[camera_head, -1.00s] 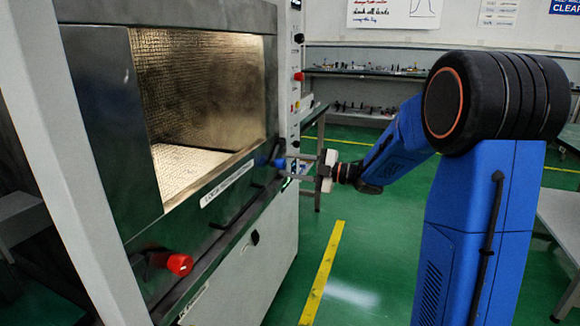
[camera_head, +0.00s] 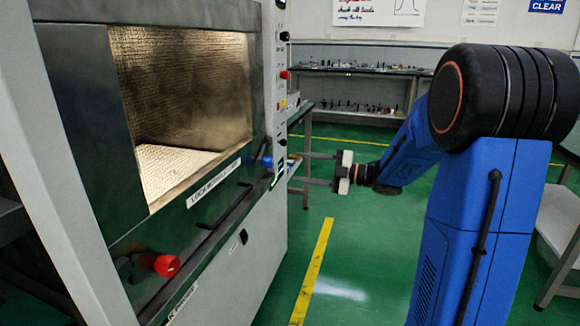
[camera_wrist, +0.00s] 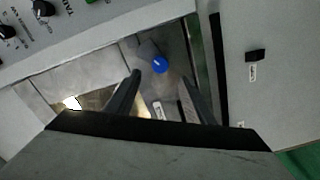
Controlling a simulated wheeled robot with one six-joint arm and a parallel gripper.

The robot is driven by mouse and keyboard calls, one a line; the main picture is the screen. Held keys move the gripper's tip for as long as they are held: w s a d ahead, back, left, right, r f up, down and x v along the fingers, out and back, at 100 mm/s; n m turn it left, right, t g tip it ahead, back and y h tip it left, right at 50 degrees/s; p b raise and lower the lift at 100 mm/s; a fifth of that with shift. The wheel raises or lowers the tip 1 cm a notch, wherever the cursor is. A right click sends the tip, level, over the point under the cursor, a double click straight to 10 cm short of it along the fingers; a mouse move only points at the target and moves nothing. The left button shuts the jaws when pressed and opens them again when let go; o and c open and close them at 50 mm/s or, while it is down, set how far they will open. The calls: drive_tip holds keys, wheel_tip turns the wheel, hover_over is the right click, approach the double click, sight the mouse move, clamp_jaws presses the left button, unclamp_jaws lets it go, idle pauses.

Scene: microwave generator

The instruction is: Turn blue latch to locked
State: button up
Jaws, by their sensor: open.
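The blue latch (camera_head: 267,161) is a round blue knob on the dark front frame of the machine, at the right end of the lower ledge below the chamber opening. In the wrist view the blue latch (camera_wrist: 159,64) shows as a blue disc just beyond and between the fingertips. My gripper (camera_head: 304,167) is open and empty, pointing at the machine front, with a gap between it and the latch. In the wrist view my gripper (camera_wrist: 160,78) has its two dark fingers spread apart. Which way the latch is turned is hard to tell.
A red knob (camera_head: 167,266) sticks out at the near end of the machine front. A dark bar (camera_head: 225,206) runs below the labelled ledge (camera_head: 214,184). The lit chamber (camera_head: 185,90) stands open. Green floor with a yellow line (camera_head: 313,270) is clear to the right.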

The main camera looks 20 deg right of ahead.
drive_tip(key=v, duration=0.8)
drive_tip(key=shift+s+d, duration=0.2)
